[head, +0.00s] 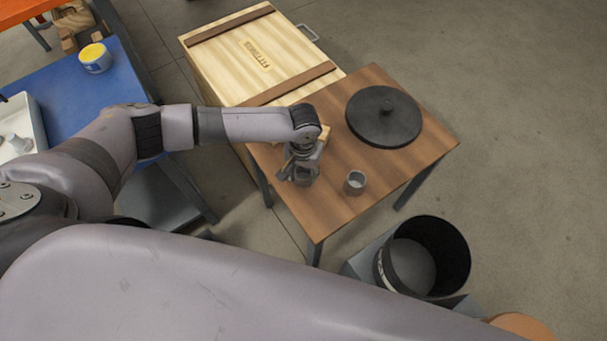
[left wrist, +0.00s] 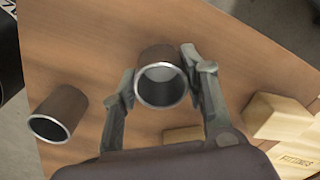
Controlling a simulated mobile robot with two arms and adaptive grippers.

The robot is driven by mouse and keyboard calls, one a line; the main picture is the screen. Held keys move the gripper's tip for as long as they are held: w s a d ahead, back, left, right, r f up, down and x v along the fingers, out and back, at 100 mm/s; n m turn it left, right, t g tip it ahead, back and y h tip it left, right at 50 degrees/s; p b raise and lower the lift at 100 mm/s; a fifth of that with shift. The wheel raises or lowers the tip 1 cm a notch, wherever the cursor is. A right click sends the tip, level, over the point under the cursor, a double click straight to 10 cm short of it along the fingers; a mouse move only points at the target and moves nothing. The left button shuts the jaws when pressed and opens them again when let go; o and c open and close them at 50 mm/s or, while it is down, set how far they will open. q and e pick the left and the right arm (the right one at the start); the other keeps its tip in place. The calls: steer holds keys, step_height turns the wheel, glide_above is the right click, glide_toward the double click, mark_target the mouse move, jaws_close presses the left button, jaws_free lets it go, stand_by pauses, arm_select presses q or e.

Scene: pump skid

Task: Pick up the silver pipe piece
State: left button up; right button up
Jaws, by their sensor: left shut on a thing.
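My left gripper (head: 301,176) is over the front left part of the small wooden table, pointing down. In the left wrist view, its two fingers are shut on a short metal pipe piece (left wrist: 161,82), one finger on each side. This piece is a hollow tube with a bright silver rim; the head view shows it mostly hidden by the gripper. Whether it still touches the table I cannot tell. A second, similar grey pipe piece (head: 355,182) stands on the table to the right of the gripper; the left wrist view also shows it (left wrist: 58,113). My right gripper is not in view.
A round black lid (head: 384,116) lies at the table's back right. A wooden crate (head: 225,65) stands behind the brown table (head: 420,150). Small wooden blocks (left wrist: 278,118) are near the gripper. A black bin (head: 455,255) stands in front, and a blue table (head: 70,95) is at left.

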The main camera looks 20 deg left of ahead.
arm_select(q)
step_height(320, 180, up, 20)
steer(key=p, duration=0.1)
stand_by(0.5)
